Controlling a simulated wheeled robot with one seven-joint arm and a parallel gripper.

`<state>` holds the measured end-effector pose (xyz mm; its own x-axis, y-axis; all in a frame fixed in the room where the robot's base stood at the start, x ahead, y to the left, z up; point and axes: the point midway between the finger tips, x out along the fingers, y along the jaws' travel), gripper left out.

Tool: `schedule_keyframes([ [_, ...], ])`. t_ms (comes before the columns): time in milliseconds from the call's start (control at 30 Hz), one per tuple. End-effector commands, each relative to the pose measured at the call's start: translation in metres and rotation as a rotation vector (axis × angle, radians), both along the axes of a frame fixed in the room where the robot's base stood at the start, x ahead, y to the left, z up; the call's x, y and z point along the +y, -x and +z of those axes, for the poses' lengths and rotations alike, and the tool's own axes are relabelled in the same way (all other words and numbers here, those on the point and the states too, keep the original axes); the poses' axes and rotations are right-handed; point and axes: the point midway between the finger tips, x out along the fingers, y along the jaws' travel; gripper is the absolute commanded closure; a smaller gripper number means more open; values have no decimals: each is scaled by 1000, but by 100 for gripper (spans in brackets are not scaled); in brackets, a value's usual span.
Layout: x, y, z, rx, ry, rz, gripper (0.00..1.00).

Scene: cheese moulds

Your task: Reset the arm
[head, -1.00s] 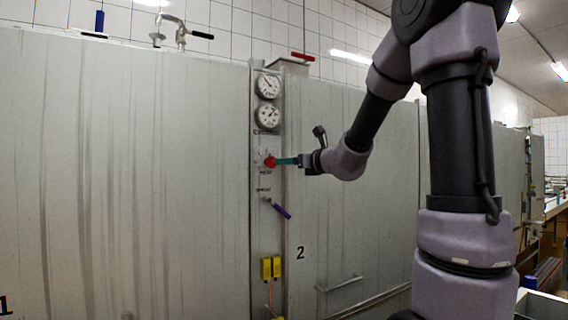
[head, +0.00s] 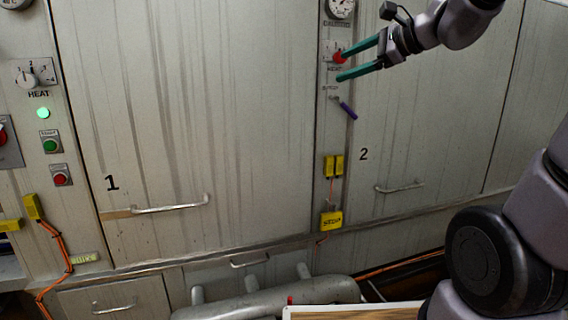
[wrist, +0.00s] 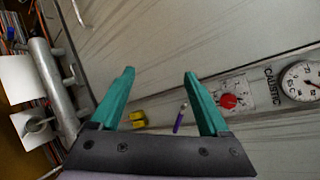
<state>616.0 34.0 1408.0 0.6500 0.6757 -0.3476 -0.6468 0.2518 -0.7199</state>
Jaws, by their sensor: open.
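My gripper (head: 360,60) has two teal fingers, spread apart with nothing between them. In the head view it is at the upper right, in front of the narrow panel between vats 1 and 2. Its upper finger appears close to the red knob (head: 339,58); contact cannot be told. In the wrist view the fingers (wrist: 158,95) are also apart, and the red knob (wrist: 228,101) is to the right of the right finger. A purple-handled lever (head: 346,107) is below the gripper on the same panel. It shows between the fingers in the wrist view (wrist: 180,118).
Yellow connectors (head: 333,166) and a yellow stop box (head: 331,221) are lower on the panel. The vat fronts carry handles (head: 170,205). A grey pipe (head: 265,303) runs along the bottom. A heat control panel (head: 35,75) is at left. The space before vat 1 looks free.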

Motion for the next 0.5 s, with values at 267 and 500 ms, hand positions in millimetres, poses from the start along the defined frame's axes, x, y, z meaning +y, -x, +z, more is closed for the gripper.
schedule_keyframes([
  [267,-29,101,-54,-196,733,336,21],
  [500,-78,141,-77,-280,1194,508,21],
])
